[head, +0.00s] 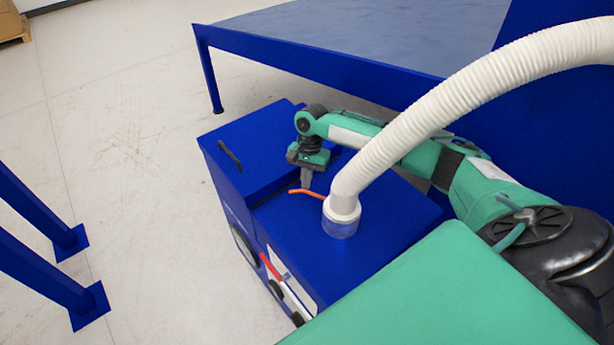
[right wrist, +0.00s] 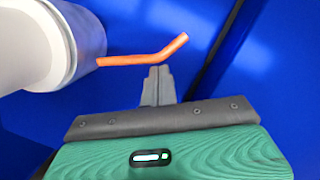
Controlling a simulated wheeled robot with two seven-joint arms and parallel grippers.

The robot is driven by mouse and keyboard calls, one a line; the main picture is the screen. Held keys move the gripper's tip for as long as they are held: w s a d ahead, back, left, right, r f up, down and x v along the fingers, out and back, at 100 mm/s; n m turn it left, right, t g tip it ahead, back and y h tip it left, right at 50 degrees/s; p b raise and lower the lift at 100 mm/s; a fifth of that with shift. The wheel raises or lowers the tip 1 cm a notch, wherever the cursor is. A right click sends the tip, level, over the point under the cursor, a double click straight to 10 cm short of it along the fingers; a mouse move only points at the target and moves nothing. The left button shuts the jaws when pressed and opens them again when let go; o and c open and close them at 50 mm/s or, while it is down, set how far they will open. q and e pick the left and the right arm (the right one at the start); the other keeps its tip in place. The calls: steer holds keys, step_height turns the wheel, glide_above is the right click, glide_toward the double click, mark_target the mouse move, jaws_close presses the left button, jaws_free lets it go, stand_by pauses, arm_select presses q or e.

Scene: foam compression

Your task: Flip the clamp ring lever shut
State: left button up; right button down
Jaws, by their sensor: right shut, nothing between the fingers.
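The clamp ring (head: 341,226) sits around the base of the white hose, on top of the blue machine (head: 388,243). Its orange lever (head: 308,192) sticks out to the left of the ring. In the right wrist view the lever (right wrist: 140,60) reaches right from the hose end, its tip bent upward. My right gripper (head: 307,186) is shut and empty, pointing down beside the lever. In the right wrist view its fingertips (right wrist: 158,72) are just below the lever's bend; I cannot tell whether they touch. My left gripper is not in view.
The white corrugated hose (head: 470,88) arches from the clamp ring to the upper right, over my right arm. The machine has a lid with a black handle (head: 230,157) at left. A blue-framed table (head: 330,40) stands behind. Open floor lies to the left.

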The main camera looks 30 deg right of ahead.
steer(key=shift+s+a+n+p, duration=0.1)
steer(key=shift+a+n+p, duration=0.15)
steer(key=shift+n+p, duration=0.2)
